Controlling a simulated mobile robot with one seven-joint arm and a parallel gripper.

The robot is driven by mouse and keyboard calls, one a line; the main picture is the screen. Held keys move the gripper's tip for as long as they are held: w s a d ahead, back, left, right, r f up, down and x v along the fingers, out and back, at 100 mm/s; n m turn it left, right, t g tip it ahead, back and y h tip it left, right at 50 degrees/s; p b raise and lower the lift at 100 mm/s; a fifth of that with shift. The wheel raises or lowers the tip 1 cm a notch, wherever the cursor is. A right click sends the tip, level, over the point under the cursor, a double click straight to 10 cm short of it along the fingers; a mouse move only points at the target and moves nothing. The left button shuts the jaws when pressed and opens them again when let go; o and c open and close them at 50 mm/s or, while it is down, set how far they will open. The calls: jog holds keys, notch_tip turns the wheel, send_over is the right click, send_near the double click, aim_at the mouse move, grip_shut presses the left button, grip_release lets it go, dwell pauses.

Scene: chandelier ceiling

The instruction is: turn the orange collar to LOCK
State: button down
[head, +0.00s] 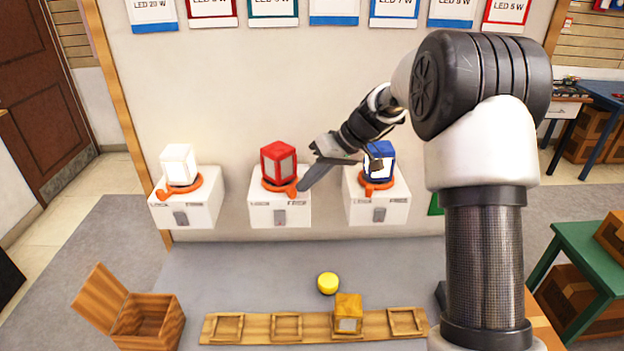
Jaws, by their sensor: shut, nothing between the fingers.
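Three lanterns stand on white wall boxes: a white one (179,163), a red one (279,161) and a blue one (379,158). Each has an orange collar at its base. The red lantern's collar (272,186) has its tab at the front right, towards the right-hand label, which seems to read FREE. The white lantern's collar (195,185) has its tab at the left. The blue lantern's collar (385,185) has its tab at the front. My gripper (303,186) is shut and empty, its tip right beside the red collar's tab; contact is unclear.
Below, a yellow ball-like object (327,283) lies near a wooden rail (258,327) with square recesses, one holding a wooden lantern-like block (348,308). An open wooden box (150,318) stands at left. A green table (590,250) is at right. Lamp cards hang above.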

aim_at(292, 192)
dwell(0.3)
jog(key=s+a+m+t+b, duration=0.1)
jog(key=b, duration=0.1)
jog(key=s+a+m+t+h+b, duration=0.1)
jog(key=m+b, duration=0.1)
jog(key=b, duration=0.1)
jog(key=shift+s+a+f+m, duration=0.1)
jog(key=shift+a+f+m, duration=0.05)
jog(key=shift+a+m, duration=0.2)
jog(key=shift+s+a+r+m+t+h, duration=0.15)
jog(key=shift+a+m+t+h, duration=0.15)
jog(key=shift+a+m, duration=0.45)
jog(key=shift+s+a+m+t+h, duration=0.15)
jog(key=shift+a+m+t+h, duration=0.25)
jog(key=shift+a, duration=0.6)
jog(key=shift+s+a+r+m+t+h, duration=0.15)
jog(key=shift+a+m+t, duration=0.15)
jog(key=shift+a+m, duration=0.5)
jog(key=shift+a+f, duration=0.1)
jog(key=shift+a, duration=0.15)
